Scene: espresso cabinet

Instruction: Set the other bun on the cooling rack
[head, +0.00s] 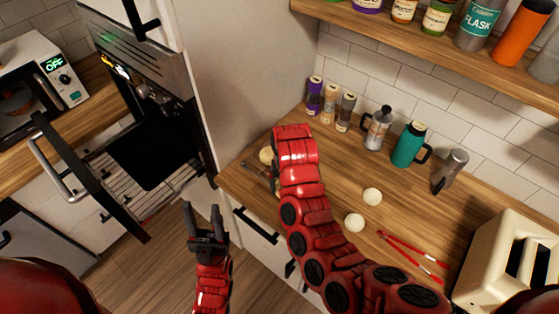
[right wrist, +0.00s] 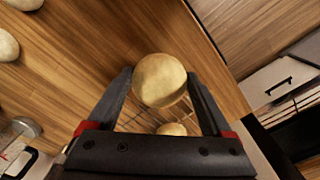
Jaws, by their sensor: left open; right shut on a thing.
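My right gripper (right wrist: 158,82) is shut on a pale round bun (right wrist: 160,80), held between its two fingers. Behind it in the right wrist view, a second bun (right wrist: 172,129) is partly hidden at the wire cooling rack (right wrist: 148,121). In the head view the rack (head: 253,168) lies near the counter's left end, mostly covered by my right arm. One bun (head: 266,155) shows there; I cannot tell which. Two more pale round pieces, (head: 372,195) and (head: 354,222), lie on the open counter. My left gripper (head: 206,212) is open and empty, in front of the cabinets.
Red tongs (head: 412,256) and a cream toaster (head: 510,265) are at the counter's right. Spice jars (head: 315,95), a teal flask (head: 409,145) and a steel pitcher (head: 450,171) stand along the wall. The oven door (head: 95,185) hangs open at left.

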